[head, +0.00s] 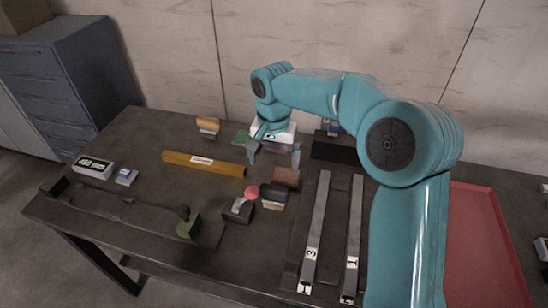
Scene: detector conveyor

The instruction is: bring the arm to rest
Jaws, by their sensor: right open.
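My right arm, teal, comes in from the right and arches over the dark table (125,225). My right gripper (274,152) points down over the back middle of the table, with its two fingers spread apart. I see nothing between the fingers. They are above and to the right of the end of a yellow labelled bar (180,159); whether they touch the table I cannot tell. My left gripper is not in view.
A red-knobbed device (239,209) and small blocks stand in front of the gripper. Two grey rails (318,228) marked 3 and 1 lie beside my arm. A red tray (480,250) is at right, a display box (93,167) at left. A blue cabinet (95,70) stands behind.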

